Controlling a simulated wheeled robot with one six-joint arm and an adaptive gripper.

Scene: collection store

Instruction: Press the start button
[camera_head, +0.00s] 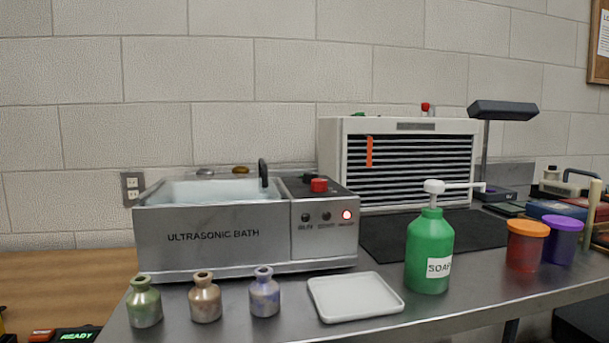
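The ultrasonic bath (212,253) is a grey metal box with an open basin on the left, standing on the metal bench. A raised red button (319,185) sits on top of its control section at the right. No start label is readable on it. A darker part lies just behind the red button. My gripper is not in view.
Three small bottles (206,297), a white tray (354,297) and a green soap pump bottle (429,252) stand in front. A white louvred cabinet (398,125) with a red knob on top (425,107) is behind. Air above the bath is clear, apart from a dark upright handle (263,173).

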